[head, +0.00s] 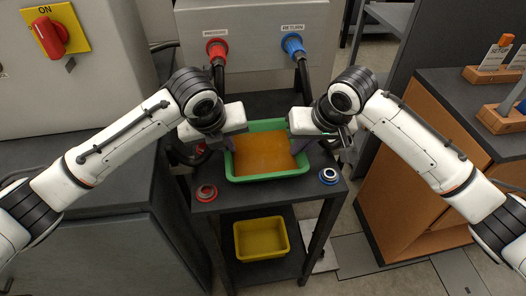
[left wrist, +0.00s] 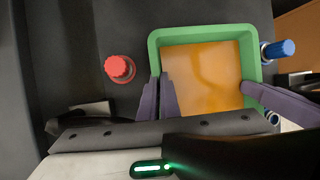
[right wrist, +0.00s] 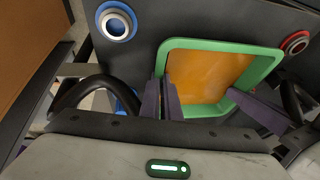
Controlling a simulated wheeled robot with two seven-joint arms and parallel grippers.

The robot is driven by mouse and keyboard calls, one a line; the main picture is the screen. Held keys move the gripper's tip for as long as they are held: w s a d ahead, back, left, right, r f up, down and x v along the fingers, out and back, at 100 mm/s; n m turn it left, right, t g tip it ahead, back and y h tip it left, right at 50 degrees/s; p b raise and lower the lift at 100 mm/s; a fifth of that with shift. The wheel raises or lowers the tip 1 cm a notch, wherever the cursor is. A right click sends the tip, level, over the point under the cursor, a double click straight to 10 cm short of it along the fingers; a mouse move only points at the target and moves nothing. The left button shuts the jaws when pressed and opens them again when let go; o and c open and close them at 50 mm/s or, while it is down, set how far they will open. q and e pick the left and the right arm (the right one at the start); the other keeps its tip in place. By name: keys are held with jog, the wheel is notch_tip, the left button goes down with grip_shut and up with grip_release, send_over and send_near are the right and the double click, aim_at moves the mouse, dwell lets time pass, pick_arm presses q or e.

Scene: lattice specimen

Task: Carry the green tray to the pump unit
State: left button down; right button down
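The green tray (head: 268,178) holds an amber filling and sits level over the top of a dark stand (head: 255,203); I cannot tell whether it touches. My left gripper (head: 230,147) has its fingers on both sides of the tray's left wall, closed on it in the left wrist view (left wrist: 159,98). My right gripper (head: 303,146) is likewise closed on the right wall, as in the right wrist view (right wrist: 161,98). A grey unit (head: 255,45) with a red hose port (head: 215,48) and a blue port marked RETURN (head: 292,45) stands behind; it appears to be the pump unit.
A red ringed fitting (head: 206,193) and a blue one (head: 329,176) sit on the stand's front corners. A yellow bin (head: 261,239) is on its lower shelf. A cabinet with an ON switch (head: 50,37) is at left; a wooden-sided bench (head: 410,170) is at right.

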pick_arm(q)
jog(key=shift+r, duration=0.1)
pick_arm(e)
jog(key=shift+r, duration=0.1)
